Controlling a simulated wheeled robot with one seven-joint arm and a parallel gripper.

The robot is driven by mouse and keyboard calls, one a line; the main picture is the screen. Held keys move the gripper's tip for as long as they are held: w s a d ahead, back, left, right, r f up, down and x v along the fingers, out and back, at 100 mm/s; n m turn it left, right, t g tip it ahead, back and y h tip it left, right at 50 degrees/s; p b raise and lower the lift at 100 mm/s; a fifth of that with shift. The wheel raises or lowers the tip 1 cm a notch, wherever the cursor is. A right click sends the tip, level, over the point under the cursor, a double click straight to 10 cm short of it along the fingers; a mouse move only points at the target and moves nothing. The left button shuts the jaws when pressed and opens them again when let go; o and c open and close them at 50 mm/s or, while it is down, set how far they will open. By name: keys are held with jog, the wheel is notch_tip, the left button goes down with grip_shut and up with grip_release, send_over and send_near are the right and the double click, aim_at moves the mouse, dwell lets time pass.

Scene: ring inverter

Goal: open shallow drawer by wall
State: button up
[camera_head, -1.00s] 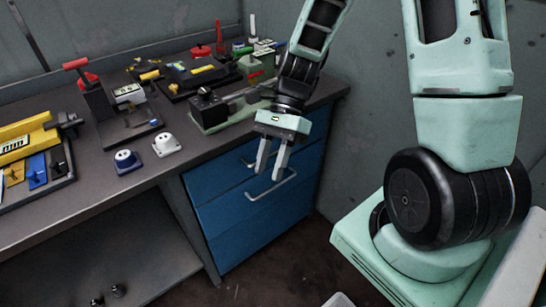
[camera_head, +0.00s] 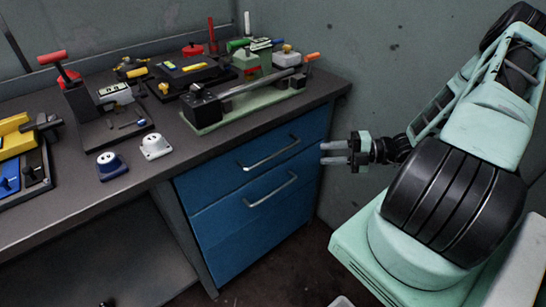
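The blue drawer unit (camera_head: 247,234) stands under the right end of the workbench, close to the wall. Its shallow top drawer (camera_head: 228,175) has a silver bar handle (camera_head: 271,154) and looks shut. The deeper drawer below it has its own silver handle (camera_head: 271,190) and also looks shut. My gripper (camera_head: 322,153) is to the right of the drawer fronts, with its two grey fingers pointing left and a gap between them. It is empty and apart from both handles.
The grey workbench (camera_head: 75,205) holds a green-based tool (camera_head: 246,110), a white socket (camera_head: 155,146), a blue socket (camera_head: 111,165) and several other tools. The grey wall (camera_head: 405,60) rises behind and to the right. Open floor lies before the drawers.

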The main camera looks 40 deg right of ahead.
aim_at(276, 156)
jog(key=x, duration=1.6)
jog(key=shift+a, duration=0.2)
grip_shut()
